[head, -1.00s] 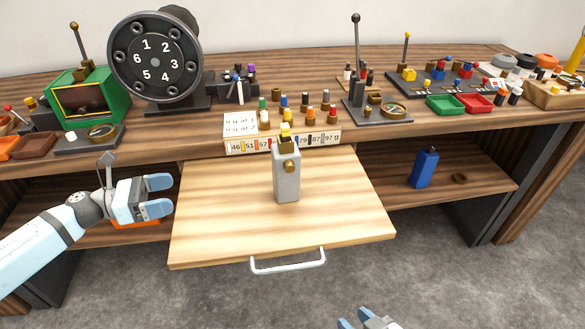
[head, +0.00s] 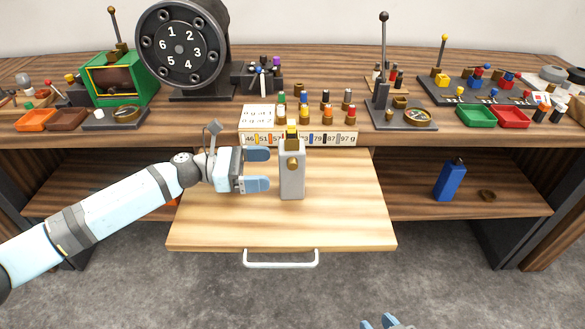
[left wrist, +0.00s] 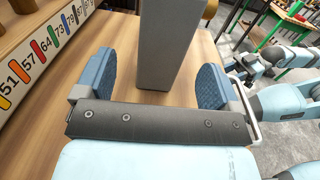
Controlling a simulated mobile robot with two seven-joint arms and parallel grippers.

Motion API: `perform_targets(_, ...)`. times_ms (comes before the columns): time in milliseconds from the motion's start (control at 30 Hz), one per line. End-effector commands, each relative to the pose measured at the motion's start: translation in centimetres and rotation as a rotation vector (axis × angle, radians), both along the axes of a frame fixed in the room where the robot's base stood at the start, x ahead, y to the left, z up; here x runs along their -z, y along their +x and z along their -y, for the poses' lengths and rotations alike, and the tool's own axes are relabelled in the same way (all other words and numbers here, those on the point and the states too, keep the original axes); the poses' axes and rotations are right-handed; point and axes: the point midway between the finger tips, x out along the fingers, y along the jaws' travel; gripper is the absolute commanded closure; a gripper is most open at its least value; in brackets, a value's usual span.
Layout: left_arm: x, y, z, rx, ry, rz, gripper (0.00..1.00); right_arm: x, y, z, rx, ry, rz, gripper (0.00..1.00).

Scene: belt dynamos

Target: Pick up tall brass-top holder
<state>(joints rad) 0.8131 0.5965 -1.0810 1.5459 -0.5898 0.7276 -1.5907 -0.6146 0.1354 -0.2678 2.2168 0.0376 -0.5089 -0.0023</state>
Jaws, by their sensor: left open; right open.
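The tall brass-top holder (head: 292,175) is a grey upright block with brass parts at its top and upper front. It stands on the pale pull-out board (head: 220,226). My left gripper (head: 259,170) is open just left of the holder, with its fingers pointing at it. In the left wrist view the grey holder (left wrist: 170,45) rises just beyond and between the two open blue fingers (left wrist: 155,82); its top is out of that view. My right gripper (head: 386,322) shows only in part at the bottom edge of the head view, open and far from the holder.
A numbered rack (head: 300,139) with several coloured-top pegs stands right behind the holder. The board has free room right of the holder.

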Motion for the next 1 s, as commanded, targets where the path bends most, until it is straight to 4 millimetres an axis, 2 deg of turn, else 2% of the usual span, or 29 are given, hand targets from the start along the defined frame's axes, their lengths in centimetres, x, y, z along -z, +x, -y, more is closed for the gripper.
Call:
perform_targets(100,-0.1,0.1,1.3,0.001,-0.001,0.001,0.12,0.0,0.0,0.1,0.001,-0.002,0.0,0.57)
perform_targets(333,-0.1,0.0,2.6,0.001,0.0,0.0,0.12,0.1,0.1,0.4,0.003,-0.006,0.001,0.57)
perform_targets(600,-0.3,0.0,6.5,0.0,-0.001,0.001,0.12,0.2,0.1,0.4,0.003,-0.006,0.001,0.57)
perform_targets(867,-0.3,0.0,6.8,-0.001,0.0,0.0,0.12,0.1,0.1,0.3,0.0,-0.006,0.002,0.57)
perform_targets(1000,-0.3,0.0,6.8,-0.001,0.0,0.0,0.44,0.1,0.0,0.2,0.0,-0.004,0.002,0.57)
